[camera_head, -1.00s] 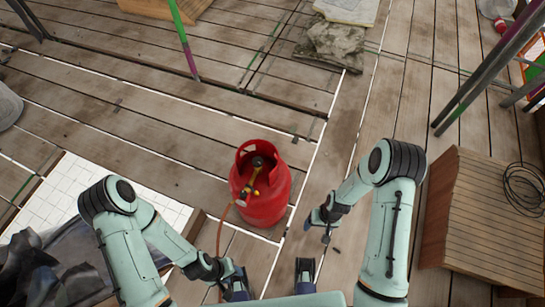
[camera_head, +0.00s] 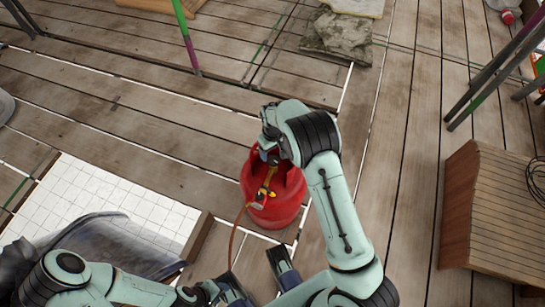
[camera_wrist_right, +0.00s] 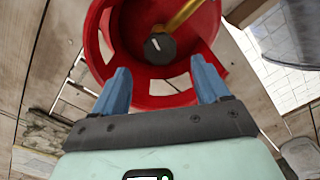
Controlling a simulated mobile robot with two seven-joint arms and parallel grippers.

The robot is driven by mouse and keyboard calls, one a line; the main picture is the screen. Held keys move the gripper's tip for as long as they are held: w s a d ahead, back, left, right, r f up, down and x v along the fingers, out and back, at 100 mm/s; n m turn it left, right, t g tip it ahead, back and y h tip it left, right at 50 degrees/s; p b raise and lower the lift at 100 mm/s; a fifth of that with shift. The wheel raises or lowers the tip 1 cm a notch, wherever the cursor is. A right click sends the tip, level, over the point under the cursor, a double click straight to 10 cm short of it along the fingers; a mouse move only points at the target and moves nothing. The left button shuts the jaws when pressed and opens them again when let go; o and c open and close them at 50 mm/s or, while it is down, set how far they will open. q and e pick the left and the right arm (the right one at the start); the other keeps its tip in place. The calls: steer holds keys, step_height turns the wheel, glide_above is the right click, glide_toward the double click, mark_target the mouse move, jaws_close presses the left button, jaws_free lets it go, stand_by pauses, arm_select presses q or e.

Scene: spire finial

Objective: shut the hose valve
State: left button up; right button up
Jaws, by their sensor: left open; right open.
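The red gas cylinder (camera_head: 278,205) stands upright on the plank floor in the head view. A yellow fitting (camera_head: 265,188) sits in its collar, and an orange-brown hose (camera_head: 234,236) runs from it towards me. My right gripper (camera_head: 267,156) is above the collar, partly hidden by its own arm. In the right wrist view the dark round valve knob (camera_wrist_right: 160,48), with a white mark, lies inside the red collar (camera_wrist_right: 97,45). My open right gripper (camera_wrist_right: 163,87) points at it, fingers apart and empty, not visibly touching the knob. My left gripper (camera_head: 205,291) is low at the bottom edge, away from the cylinder.
A white tiled panel (camera_head: 95,200) and dark sheeting (camera_head: 125,243) lie at the left. A wooden box (camera_head: 500,210) stands at the right, near metal poles (camera_head: 490,75). Stone slabs (camera_head: 338,38) lie at the back. The planks behind the cylinder are clear.

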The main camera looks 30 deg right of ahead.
mark_target(273, 159)
step_height(273, 159, down, 5)
steer(key=shift+b, duration=0.3)
steer(key=c, duration=1)
